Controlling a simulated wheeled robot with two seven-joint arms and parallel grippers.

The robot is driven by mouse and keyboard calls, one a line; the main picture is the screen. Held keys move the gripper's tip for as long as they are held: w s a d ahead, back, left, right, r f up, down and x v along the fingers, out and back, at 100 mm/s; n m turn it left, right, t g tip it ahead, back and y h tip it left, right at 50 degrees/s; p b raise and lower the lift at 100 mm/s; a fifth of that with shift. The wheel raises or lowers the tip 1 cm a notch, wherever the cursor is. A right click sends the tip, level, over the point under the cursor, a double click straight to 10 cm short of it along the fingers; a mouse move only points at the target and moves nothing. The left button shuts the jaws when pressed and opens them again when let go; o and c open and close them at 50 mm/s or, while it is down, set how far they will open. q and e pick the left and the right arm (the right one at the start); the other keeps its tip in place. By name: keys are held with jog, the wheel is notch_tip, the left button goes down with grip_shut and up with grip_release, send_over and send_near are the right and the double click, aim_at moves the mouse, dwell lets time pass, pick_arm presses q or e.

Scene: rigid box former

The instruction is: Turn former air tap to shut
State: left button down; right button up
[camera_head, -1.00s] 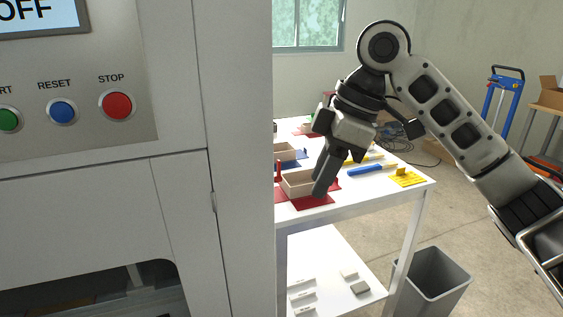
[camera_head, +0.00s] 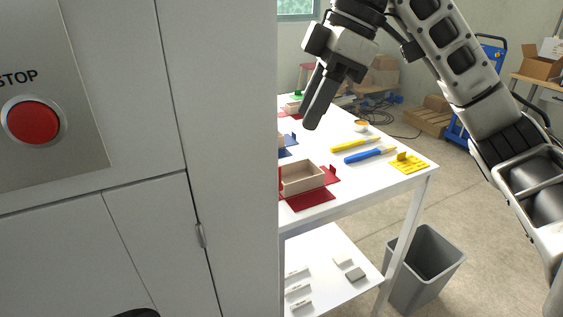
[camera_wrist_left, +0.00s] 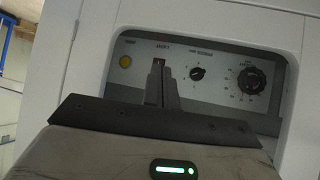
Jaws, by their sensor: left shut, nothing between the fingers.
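The former is the large white machine (camera_head: 235,120) filling the left of the head view. In the left wrist view, a recessed grey panel (camera_wrist_left: 220,105) carries a yellow round light (camera_wrist_left: 125,61), a small black knob (camera_wrist_left: 197,73) and a larger black dial (camera_wrist_left: 251,79).
A red stop button (camera_head: 33,121) is on the machine's front. Right of the machine, a white table (camera_head: 350,190) holds a beige box (camera_head: 302,177), a blue-handled brush (camera_head: 370,155) and a yellow tool (camera_head: 355,144). A grey bin (camera_head: 425,265) stands on the floor beside it.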

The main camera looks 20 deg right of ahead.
aim_at(281, 167)
jog(key=x, duration=1.1)
jog(key=shift+w, duration=0.1)
grip_shut()
